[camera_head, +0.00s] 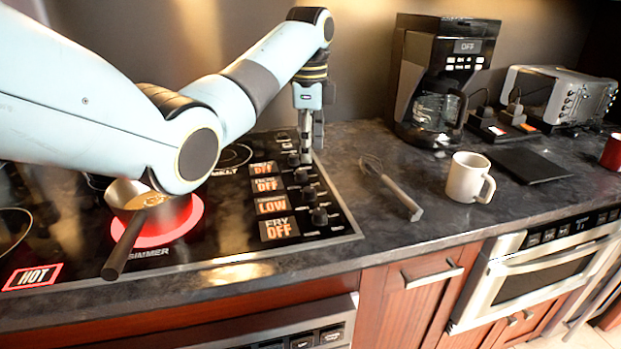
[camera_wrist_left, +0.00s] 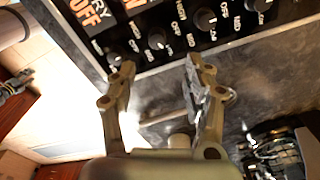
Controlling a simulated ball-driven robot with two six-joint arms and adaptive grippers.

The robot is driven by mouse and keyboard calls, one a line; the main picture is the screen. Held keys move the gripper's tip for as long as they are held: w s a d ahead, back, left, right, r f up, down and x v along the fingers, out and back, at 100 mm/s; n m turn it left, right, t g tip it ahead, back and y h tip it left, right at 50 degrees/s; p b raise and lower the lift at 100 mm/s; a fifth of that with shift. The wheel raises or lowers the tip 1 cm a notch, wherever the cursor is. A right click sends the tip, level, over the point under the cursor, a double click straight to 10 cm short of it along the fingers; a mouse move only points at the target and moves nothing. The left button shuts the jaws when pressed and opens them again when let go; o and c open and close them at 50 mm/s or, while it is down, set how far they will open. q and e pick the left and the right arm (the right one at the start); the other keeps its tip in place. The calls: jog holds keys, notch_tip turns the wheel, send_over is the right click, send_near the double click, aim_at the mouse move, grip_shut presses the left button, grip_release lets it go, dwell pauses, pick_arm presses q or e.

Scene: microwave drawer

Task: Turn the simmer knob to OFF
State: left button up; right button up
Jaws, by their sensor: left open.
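The simmer knob (camera_head: 308,193) is a small black knob in the column at the right edge of the cooktop. Its display (camera_head: 272,205) reads LOW in orange. The displays above it and the FRY display (camera_head: 279,229) below read OFF. My left gripper (camera_head: 309,152) points down near the far end of the knob column, above the panel's right edge. In the left wrist view my open left gripper (camera_wrist_left: 157,68) has nothing between its fingers. The simmer knob (camera_wrist_left: 157,40) shows beyond and between the fingertips, apart from them.
A saucepan (camera_head: 150,205) sits on the glowing red simmer burner, its handle toward the front. A HOT sign (camera_head: 32,277) is lit. A coffee maker (camera_head: 436,85) is at the back.

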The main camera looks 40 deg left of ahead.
aim_at(310, 189)
pick_arm(q)
jog(key=shift+s+d+f, duration=0.15)
jog(key=shift+f, duration=0.2)
notch_tip(310, 189, down, 5)
jog(key=shift+s+r, duration=0.1)
notch_tip(310, 189, down, 3)
jog(key=shift+f, duration=0.8)
grip_shut()
pick_arm(e)
jog(key=shift+s+d, duration=0.7)
jog(key=shift+s, duration=0.2)
jog(key=shift+r, duration=0.15)
